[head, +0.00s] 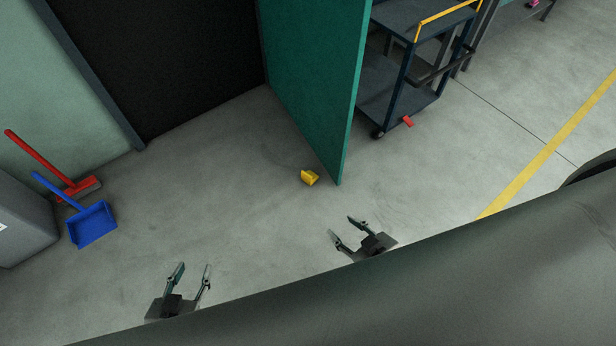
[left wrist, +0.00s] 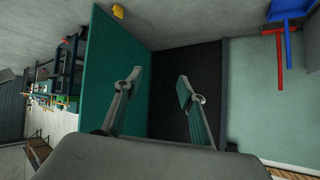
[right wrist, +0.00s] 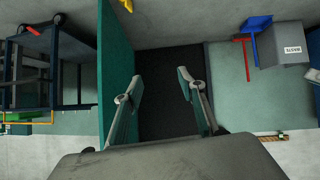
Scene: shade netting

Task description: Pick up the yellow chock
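The yellow chock (head: 310,177) is a small wedge on the concrete floor, close to the free lower corner of the green door (head: 318,80). It also shows at the top edge of the left wrist view (left wrist: 118,11) and is cut off at the top of the right wrist view (right wrist: 126,4). My right gripper (head: 343,230) is open and empty, below and to the right of the chock in the head view. My left gripper (head: 194,268) is open and empty, farther to the lower left. Neither gripper touches the chock.
A red broom (head: 50,160), blue dustpan (head: 92,224) and grey bin (head: 25,215) are at the left. The floor between the grippers and chock is clear.

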